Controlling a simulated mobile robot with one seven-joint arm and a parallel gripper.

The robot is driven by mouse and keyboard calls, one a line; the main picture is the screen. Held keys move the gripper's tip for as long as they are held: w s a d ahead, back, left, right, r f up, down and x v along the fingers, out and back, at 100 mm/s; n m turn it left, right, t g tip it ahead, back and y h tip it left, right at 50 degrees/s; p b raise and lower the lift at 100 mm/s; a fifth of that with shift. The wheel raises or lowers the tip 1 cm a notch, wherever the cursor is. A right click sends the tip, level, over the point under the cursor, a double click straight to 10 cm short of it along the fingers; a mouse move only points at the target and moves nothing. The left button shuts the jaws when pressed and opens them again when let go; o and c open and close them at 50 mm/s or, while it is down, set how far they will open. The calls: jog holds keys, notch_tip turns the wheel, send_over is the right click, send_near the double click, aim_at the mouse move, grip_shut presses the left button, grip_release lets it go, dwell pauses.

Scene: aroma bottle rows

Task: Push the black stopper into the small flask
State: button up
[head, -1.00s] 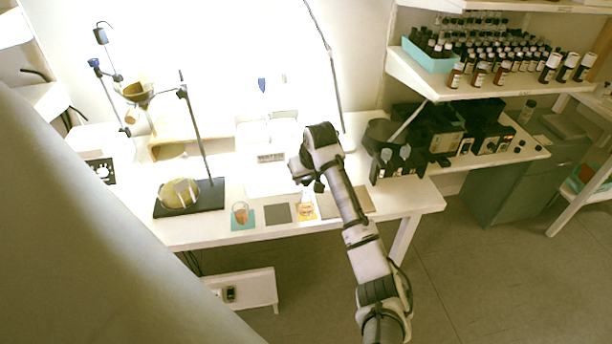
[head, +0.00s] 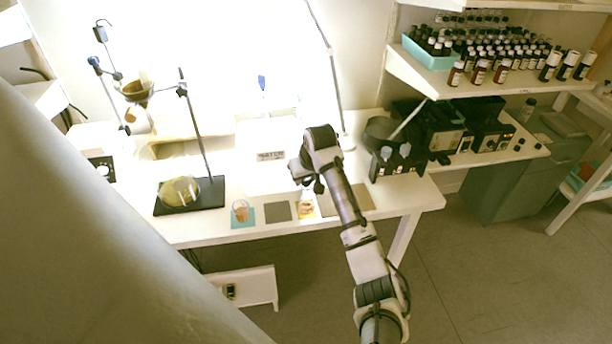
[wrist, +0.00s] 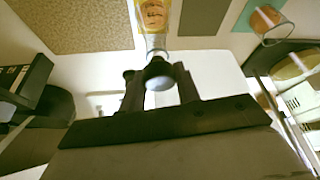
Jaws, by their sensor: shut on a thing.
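The small flask (head: 306,210) stands on a yellow mat near the table's front edge, with orange contents. In the wrist view its clear neck (wrist: 155,42) points toward my gripper. My gripper (wrist: 157,86) is shut on a dark, rounded stopper (wrist: 158,67) whose near end looks pale. The stopper is in line with the flask's neck and very close to it. I cannot tell whether it touches or has entered the mouth. In the head view my gripper (head: 307,184) is just above the flask, and the stopper is not distinguishable.
A beaker (head: 240,213) stands on a teal mat to the left, with a bare grey mat (head: 278,212) between. A black stand base (head: 212,197) with a round flask is farther left. Black instruments (head: 440,125) fill the right.

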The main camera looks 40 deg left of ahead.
jog(key=shift+f, duration=0.9)
jog(key=o, duration=1.1)
jog(key=shift+c, duration=0.2)
jog(key=b+v, duration=0.3)
jog(key=v, duration=1)
jog(key=shift+d+r, duration=0.25)
jog(key=shift+r, duration=0.1)
jog(key=shift+s, duration=0.1)
